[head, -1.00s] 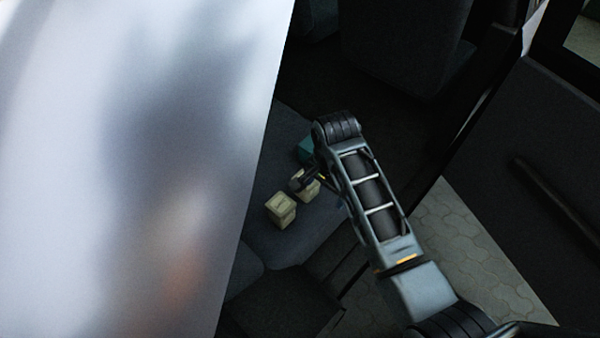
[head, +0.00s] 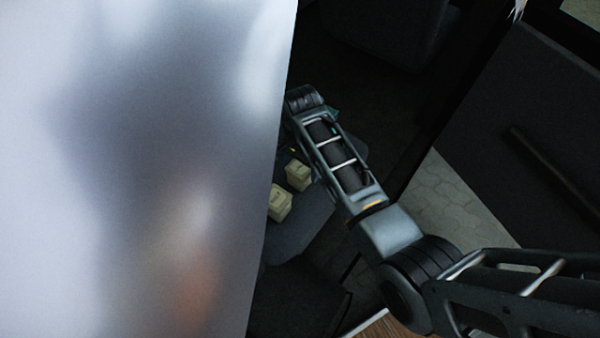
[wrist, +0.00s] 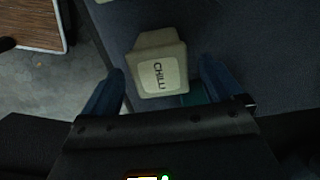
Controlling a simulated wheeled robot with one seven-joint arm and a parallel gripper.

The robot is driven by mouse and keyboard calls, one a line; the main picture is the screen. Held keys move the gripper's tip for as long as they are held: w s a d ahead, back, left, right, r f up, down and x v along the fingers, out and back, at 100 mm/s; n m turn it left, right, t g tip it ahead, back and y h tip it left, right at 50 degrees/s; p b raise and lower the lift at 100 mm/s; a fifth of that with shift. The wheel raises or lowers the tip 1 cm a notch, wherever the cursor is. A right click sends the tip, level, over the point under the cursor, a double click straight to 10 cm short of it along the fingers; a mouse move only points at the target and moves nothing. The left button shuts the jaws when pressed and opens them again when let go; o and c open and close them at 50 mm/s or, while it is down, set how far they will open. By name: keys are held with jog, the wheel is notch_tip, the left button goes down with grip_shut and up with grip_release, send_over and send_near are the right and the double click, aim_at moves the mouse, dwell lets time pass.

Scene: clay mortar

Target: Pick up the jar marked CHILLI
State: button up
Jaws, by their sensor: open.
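The jar marked CHILLI (wrist: 158,62) is a pale, boxy jar with a white label, seen in the wrist view. My gripper (wrist: 161,80) is open, with one dark blue finger on each side of the jar's near part and a gap on both sides. I cannot tell how far below the fingertips the jar is. In the head view two similar pale jars, an upper one (head: 298,175) and a lower one (head: 279,204), stand on a dark seat; their labels are unreadable. The gripper's fingers are hidden there behind my arm and the pale panel.
A large pale, glossy panel (head: 130,150) blocks the left of the head view. The dark seat (head: 300,228) bears the jars. A teal object (wrist: 194,96) lies close to the CHILLI jar. A wood-topped surface (wrist: 35,22) and grey floor (wrist: 60,85) show at left.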

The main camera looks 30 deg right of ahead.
jog(key=shift+f, duration=0.7)
jog(key=shift+c, duration=0.2)
jog(key=c, duration=1.1)
